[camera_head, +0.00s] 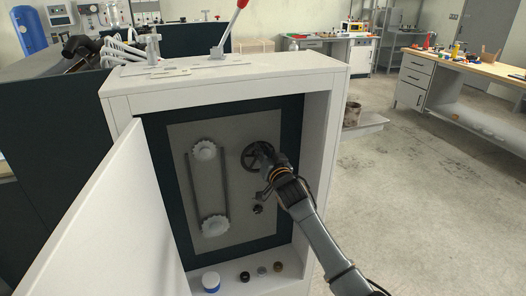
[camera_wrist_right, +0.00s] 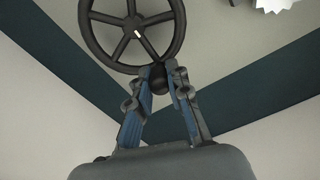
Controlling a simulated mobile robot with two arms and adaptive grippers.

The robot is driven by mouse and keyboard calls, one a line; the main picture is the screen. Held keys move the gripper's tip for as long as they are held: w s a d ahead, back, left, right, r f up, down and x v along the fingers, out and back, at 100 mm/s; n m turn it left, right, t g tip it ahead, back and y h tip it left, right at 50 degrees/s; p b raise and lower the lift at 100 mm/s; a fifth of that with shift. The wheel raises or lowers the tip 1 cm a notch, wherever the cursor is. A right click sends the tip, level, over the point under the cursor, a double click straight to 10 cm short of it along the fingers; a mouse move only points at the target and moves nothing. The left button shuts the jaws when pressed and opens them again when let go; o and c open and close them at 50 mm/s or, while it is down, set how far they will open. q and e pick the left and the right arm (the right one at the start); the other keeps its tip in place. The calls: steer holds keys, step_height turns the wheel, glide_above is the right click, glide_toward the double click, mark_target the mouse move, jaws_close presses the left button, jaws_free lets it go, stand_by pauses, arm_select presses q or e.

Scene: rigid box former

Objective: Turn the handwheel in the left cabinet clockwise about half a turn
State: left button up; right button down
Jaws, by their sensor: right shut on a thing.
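The black spoked handwheel (camera_head: 257,156) is mounted on the grey back panel of the open left cabinet (camera_head: 225,82). In the right wrist view the handwheel (camera_wrist_right: 132,28) fills the top, with a small white mark near its hub. A dark round knob (camera_wrist_right: 158,80) sits at the wheel's rim, between the fingers. My right gripper (camera_head: 270,173) is at the wheel's lower right rim. In the right wrist view my right gripper (camera_wrist_right: 160,82) is shut on the knob. My left gripper is not in view.
Two white sprockets (camera_head: 206,151) with a chain are left of the wheel. A black knob (camera_head: 258,209) is below it. The cabinet door (camera_head: 120,225) stands open at left. A red-handled lever (camera_head: 232,28) stands on top.

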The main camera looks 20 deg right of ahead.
steer(key=d+f+m+b, duration=0.1)
steer(key=d+f+m, duration=0.5)
steer(key=m, duration=1.2)
steer(key=a+f+m, duration=0.5)
steer(key=m, duration=1.1)
steer(key=shift+p, duration=0.45)
steer(key=shift+a+f, duration=0.1)
steer(key=shift+a, duration=0.05)
